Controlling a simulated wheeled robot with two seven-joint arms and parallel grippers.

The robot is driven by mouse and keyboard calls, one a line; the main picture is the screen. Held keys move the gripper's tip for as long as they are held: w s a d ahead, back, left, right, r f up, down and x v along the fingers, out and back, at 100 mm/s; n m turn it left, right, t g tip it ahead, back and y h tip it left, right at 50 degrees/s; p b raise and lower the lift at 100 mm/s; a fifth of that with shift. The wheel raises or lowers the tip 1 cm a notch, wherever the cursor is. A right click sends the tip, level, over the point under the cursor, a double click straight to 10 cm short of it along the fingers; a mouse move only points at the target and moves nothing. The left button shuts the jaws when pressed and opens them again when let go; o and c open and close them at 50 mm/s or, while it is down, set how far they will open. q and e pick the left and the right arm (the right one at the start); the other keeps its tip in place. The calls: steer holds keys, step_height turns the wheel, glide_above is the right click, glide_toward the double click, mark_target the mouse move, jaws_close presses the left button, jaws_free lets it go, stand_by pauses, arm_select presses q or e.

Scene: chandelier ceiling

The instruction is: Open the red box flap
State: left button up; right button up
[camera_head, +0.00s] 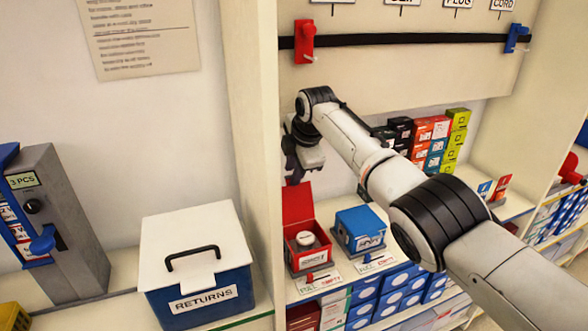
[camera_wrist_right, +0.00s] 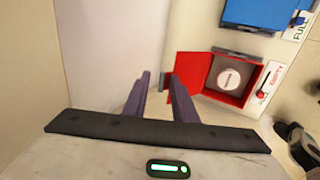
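The red box (camera_head: 306,258) stands on the shelf in the head view, with a round white item inside. Its red flap (camera_head: 297,204) is raised at the back, leaving the box open. The right wrist view shows the box (camera_wrist_right: 235,97) at upper right and the flap (camera_wrist_right: 191,70) on its left side. My right gripper (camera_head: 301,164) is just above the raised flap in the head view. In the right wrist view my right gripper (camera_wrist_right: 160,98) has its fingers apart with nothing seen between them. The flap's edge is close to one finger; I cannot tell if they touch. My left gripper is out of view.
A blue box (camera_head: 359,232) stands right of the red box, with a small tag and lever in front of each. A post (camera_head: 252,120) is just left of the red box. The RETURNS bin (camera_head: 197,262) is beyond it. Stacked coloured cartons (camera_head: 432,138) stand behind my right arm.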

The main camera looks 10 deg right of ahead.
steer(key=shift+d+f, duration=0.1)
steer(key=shift+f, duration=0.2)
steer(key=shift+s+r, duration=0.1)
steer(key=shift+r, duration=0.3)
steer(key=a+b+v, duration=0.1)
steer(key=v, duration=0.9)
steer(key=shift+d, duration=0.4)
